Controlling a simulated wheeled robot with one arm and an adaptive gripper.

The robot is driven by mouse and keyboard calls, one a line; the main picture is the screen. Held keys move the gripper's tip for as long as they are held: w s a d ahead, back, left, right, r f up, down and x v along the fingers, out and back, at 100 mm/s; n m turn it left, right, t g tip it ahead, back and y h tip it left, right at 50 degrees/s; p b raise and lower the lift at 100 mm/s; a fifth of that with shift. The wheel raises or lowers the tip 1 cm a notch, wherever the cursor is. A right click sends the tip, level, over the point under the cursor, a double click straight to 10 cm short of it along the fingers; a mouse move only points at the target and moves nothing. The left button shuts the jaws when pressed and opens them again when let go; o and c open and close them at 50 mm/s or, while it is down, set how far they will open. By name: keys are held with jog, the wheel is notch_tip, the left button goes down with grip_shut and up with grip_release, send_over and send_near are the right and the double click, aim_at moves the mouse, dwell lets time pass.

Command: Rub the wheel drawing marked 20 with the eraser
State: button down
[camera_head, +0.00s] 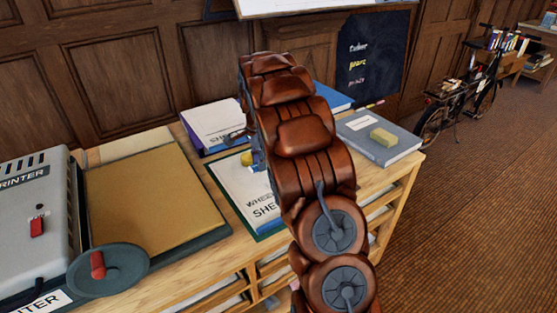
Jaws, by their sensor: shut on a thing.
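My gripper (246,144) shows only in part at the left edge of my brown arm, over the wheel sheets. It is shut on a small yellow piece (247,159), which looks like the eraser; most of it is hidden. Below it lies a white sheet with a green border (240,187), lettered "WHEE… SHE…". My arm covers its right part. No wheel drawing or number 20 can be made out. I cannot tell whether the yellow piece touches the sheet.
A grey printer (32,215) and a tan board with a red-handled wheel (160,195) fill the left of the wooden desk. A grey book (365,144) with a yellow-green block (384,137) lies at right. A blue item (333,98) lies behind my arm.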

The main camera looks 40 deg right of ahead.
jog(key=shift+r+p, duration=0.5)
jog(key=shift+r, duration=1.45)
